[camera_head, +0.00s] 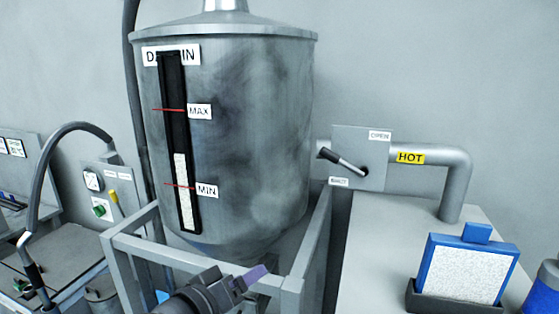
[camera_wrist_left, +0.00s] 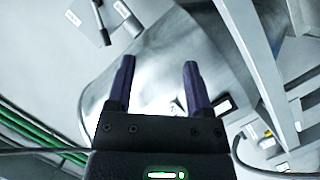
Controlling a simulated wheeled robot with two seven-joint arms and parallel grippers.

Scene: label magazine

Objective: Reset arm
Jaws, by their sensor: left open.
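My left gripper (camera_head: 250,278) is at the bottom middle of the head view, in front of the lower part of the tank's grey frame. Its purple fingers point to the right there. In the left wrist view the two fingers (camera_wrist_left: 158,66) stand apart with nothing between them. The grey metal tank (camera_wrist_left: 165,50) shows beyond the fingertips; I cannot tell how far off it is. My right gripper is in neither view.
The tank (camera_head: 255,130) has a sight gauge (camera_head: 181,195) filled to just above MIN. A grey frame (camera_head: 290,290) surrounds its base. Right are a lever (camera_head: 340,158), a hot pipe (camera_head: 425,157) and a blue-framed pack (camera_head: 465,268). A switch panel (camera_head: 105,195) stands left.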

